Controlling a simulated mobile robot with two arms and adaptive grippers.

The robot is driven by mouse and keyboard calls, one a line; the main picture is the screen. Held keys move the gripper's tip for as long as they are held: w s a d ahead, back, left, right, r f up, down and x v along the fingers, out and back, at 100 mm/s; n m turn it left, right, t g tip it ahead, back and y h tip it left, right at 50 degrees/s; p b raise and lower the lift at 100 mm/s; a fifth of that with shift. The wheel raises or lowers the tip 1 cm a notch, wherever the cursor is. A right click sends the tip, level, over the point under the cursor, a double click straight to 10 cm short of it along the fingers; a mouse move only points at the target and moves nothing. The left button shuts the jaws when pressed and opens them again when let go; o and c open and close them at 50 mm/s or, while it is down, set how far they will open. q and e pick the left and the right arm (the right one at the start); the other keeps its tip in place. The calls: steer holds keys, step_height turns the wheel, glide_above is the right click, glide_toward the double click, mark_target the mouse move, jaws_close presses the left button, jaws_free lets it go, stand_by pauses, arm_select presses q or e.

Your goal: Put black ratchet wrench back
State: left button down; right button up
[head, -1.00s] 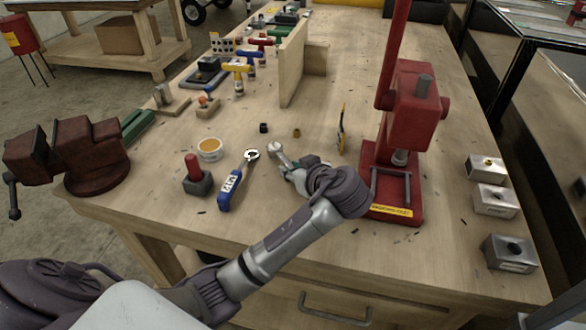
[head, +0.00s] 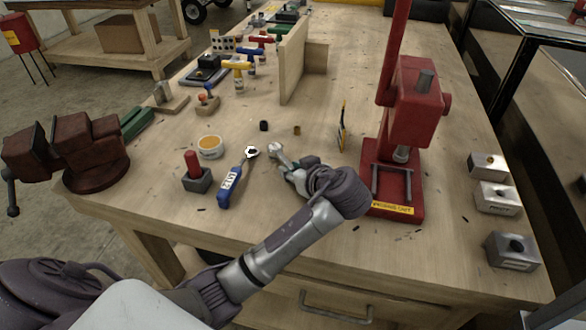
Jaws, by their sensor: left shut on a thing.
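My left gripper (head: 296,172) is low over the middle of the workbench, with its wrist bent so the fingers point up and left. It is shut on a ratchet wrench whose silver head (head: 276,151) sticks out past the fingers. The fingers and wrist hide its handle, so I cannot see the handle's colour. I cannot tell whether the wrench touches the bench top. A second ratchet wrench with a blue, labelled handle (head: 231,186) lies just left of it, apart from the gripper. My right gripper is not in view.
A red press (head: 406,110) stands to the right. A red-handled block (head: 197,178), a round tin (head: 210,146) and a dark red vise (head: 90,150) are to the left. A wooden divider (head: 293,62) stands behind. Small metal blocks (head: 496,198) line the right edge.

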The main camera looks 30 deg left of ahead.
arm_select(q)
steer(key=shift+f, duration=0.15)
steer(key=c, duration=0.8)
jaws_free()
steer(key=shift+c, duration=0.2)
steer(key=shift+f, duration=0.1)
